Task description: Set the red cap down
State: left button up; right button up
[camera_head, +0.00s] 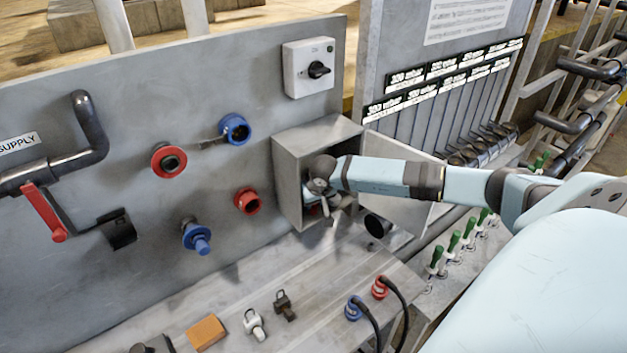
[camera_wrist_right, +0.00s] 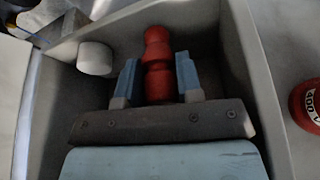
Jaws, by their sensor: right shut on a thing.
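The red cap (camera_wrist_right: 158,65) is a stepped red piece between the two blue fingers of my right gripper (camera_wrist_right: 158,82), which is shut on it. Both are inside the open grey box (camera_head: 285,165) on the panel, whose walls surround the gripper in the right wrist view (camera_wrist_right: 245,60). In the head view my right gripper (camera_head: 322,198) reaches into the box from the right and hides most of the cap. Whether the cap touches the box floor cannot be told. My left gripper is not in view.
A white cylinder (camera_wrist_right: 95,58) is in the box, left of the cap. The box door (camera_head: 400,212) stands open at right. Red (camera_head: 247,200) and blue fittings (camera_head: 234,129) stick out of the panel. An orange block (camera_head: 206,332) and connectors lie on the ledge below.

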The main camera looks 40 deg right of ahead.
jog(key=shift+f, duration=0.15)
jog(key=o, duration=0.9)
jog(key=shift+r, duration=0.35)
jog(key=b+v, duration=0.2)
jog(key=v, duration=0.5)
jog(key=shift+s, duration=0.1)
